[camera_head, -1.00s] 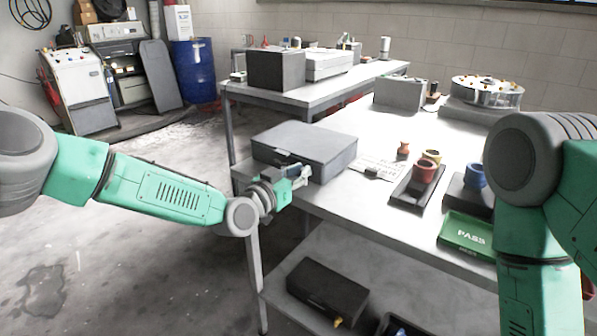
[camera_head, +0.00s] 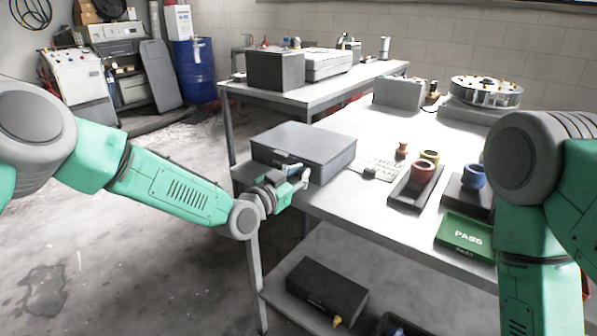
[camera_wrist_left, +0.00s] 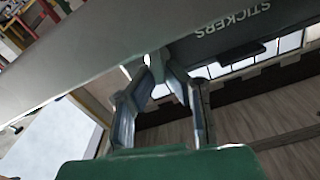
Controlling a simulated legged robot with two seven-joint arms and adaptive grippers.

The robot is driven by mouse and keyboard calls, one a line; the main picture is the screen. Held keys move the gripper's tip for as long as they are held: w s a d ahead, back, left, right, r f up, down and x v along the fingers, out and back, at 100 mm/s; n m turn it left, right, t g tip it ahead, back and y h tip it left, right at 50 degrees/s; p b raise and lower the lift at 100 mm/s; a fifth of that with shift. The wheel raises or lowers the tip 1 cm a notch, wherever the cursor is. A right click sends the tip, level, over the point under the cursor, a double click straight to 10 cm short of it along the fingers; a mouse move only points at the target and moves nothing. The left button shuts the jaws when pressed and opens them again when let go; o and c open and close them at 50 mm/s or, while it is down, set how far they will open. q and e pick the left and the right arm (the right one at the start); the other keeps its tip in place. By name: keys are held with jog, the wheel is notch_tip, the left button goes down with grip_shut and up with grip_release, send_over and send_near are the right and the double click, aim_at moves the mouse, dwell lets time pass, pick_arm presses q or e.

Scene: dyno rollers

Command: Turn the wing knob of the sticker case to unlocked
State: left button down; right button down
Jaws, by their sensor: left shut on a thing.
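The sticker case (camera_head: 305,143) is a grey closed box on the near left corner of the table. My right gripper is not in view; only my right arm shows.
The table (camera_head: 335,205) also holds a white sheet (camera_head: 378,163), a red cup (camera_head: 422,170), a blue cup (camera_head: 473,175) and a green PASS tray (camera_head: 466,238) to the right. A dark box (camera_head: 327,290) is on the lower shelf. Floor left of the table is clear.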

pick_arm(q)
jog(key=shift+d+m, duration=0.1)
jog(key=shift+m, duration=2)
jog(key=c, duration=1.7)
grip_release()
jog(key=shift+w, duration=0.1)
jog(key=shift+d+f, duration=0.15)
jog(key=shift+d, duration=0.05)
jog(key=v, duration=1.2)
